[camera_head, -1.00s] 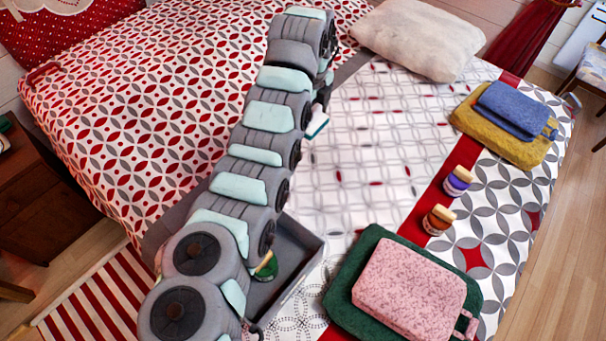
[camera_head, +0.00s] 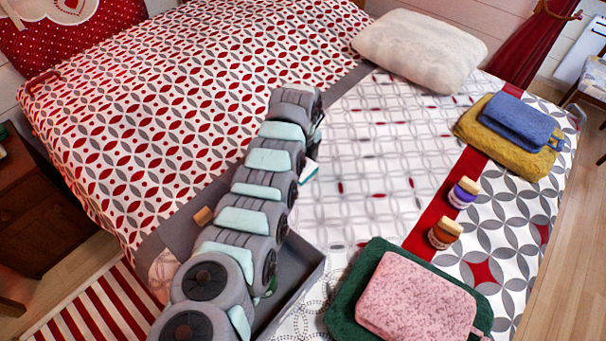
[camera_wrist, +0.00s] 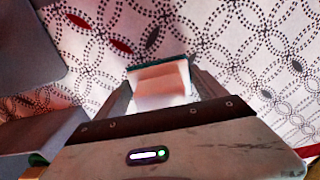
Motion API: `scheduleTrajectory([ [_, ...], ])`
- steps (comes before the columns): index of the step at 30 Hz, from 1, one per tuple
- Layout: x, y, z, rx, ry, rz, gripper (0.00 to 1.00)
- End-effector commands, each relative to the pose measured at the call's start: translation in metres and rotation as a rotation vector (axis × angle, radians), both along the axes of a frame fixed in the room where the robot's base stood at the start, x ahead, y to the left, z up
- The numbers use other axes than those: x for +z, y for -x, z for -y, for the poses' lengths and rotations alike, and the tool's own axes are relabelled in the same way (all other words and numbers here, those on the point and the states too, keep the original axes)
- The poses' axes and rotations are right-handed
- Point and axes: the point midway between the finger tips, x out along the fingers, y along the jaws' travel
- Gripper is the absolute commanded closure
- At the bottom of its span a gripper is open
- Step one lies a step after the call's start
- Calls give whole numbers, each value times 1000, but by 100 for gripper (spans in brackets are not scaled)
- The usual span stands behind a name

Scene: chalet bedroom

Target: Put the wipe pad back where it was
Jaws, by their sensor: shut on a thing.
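My gripper (camera_wrist: 160,88) is shut on the wipe pad (camera_wrist: 160,80), a pale block with a dark teal edge, seen between the fingers in the wrist view. In the head view a small white part of the pad (camera_head: 310,170) shows just right of my arm, over the patterned bedspread. My fingers are hidden behind the arm there. A dark grey open tray (camera_head: 312,272) lies on the bed below and right of the arm, nearer than the pad. My arm covers much of the tray and its inside. The pad is outside the tray's visible rim.
A green pad (camera_head: 345,318) with a pink case (camera_head: 415,300) on it lies right of the tray. Two small wooden-topped jars, purple (camera_head: 462,194) and orange (camera_head: 444,234), stand farther right. A blue and yellow stack (camera_head: 515,120) and a pillow (camera_head: 420,48) lie farther back. The mid-bed is clear.

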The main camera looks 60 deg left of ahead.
Motion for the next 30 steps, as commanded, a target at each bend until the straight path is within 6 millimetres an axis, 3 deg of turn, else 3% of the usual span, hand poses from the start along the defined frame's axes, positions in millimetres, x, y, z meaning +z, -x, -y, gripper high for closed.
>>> scheduleTrajectory([
  [9,-36,1,1,0,2,-2,51],
  [20,-39,0,1,0,3,-2,51],
  [21,-39,0,1,0,3,-2,16],
  [27,-38,0,1,0,3,-2,0],
  [30,-38,0,1,0,2,-1,0],
])
